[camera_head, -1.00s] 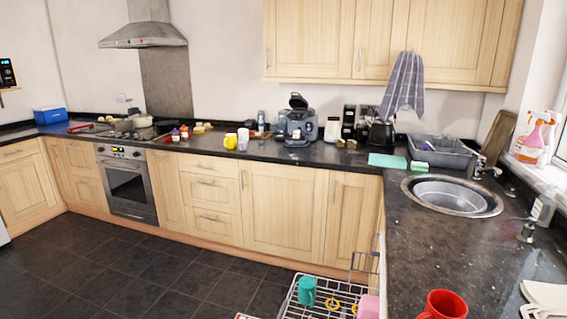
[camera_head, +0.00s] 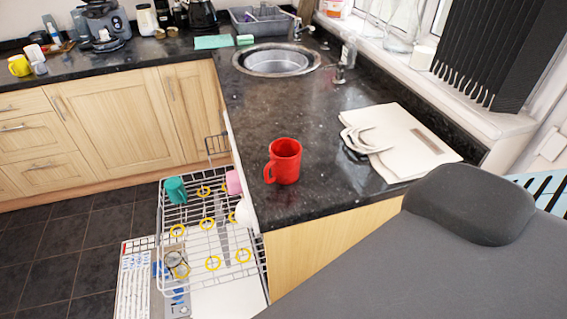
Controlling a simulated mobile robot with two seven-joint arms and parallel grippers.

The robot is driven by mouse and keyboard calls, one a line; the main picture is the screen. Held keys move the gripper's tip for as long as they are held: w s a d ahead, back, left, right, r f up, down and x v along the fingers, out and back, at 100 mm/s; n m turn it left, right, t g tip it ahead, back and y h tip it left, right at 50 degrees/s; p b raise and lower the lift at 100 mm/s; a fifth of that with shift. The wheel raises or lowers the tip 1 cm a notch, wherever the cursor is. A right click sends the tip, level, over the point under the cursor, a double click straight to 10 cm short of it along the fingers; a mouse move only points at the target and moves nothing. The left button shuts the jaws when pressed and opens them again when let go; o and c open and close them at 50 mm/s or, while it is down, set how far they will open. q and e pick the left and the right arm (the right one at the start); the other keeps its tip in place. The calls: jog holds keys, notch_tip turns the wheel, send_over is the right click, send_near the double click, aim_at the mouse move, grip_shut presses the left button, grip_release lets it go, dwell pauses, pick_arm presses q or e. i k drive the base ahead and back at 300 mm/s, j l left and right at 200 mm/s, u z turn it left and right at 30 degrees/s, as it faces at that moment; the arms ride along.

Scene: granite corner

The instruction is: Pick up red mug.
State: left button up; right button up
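The red mug (camera_head: 285,162) stands upright on the dark granite counter (camera_head: 300,118), near its front edge. Its handle points to the left and a little toward me. Nothing touches the mug. Neither gripper shows in the head view. A large dark grey shape (camera_head: 450,250), which looks like part of my own body or arm, fills the lower right.
A white bag (camera_head: 400,140) lies right of the mug. An open dishwasher rack (camera_head: 205,225) with a teal mug (camera_head: 176,189) and a pink cup (camera_head: 234,182) sits below left. The sink (camera_head: 275,62) is behind. The counter between sink and mug is clear.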

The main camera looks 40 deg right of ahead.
aim_at(285, 154)
jog(key=i+j+z, duration=0.2)
jog(key=j, duration=0.25)
jog(key=i+j+z, duration=0.2)
jog(key=j, duration=0.2)
jog(key=j+z, duration=0.2)
jog(key=j, duration=0.25)
jog(key=z, duration=1.35)
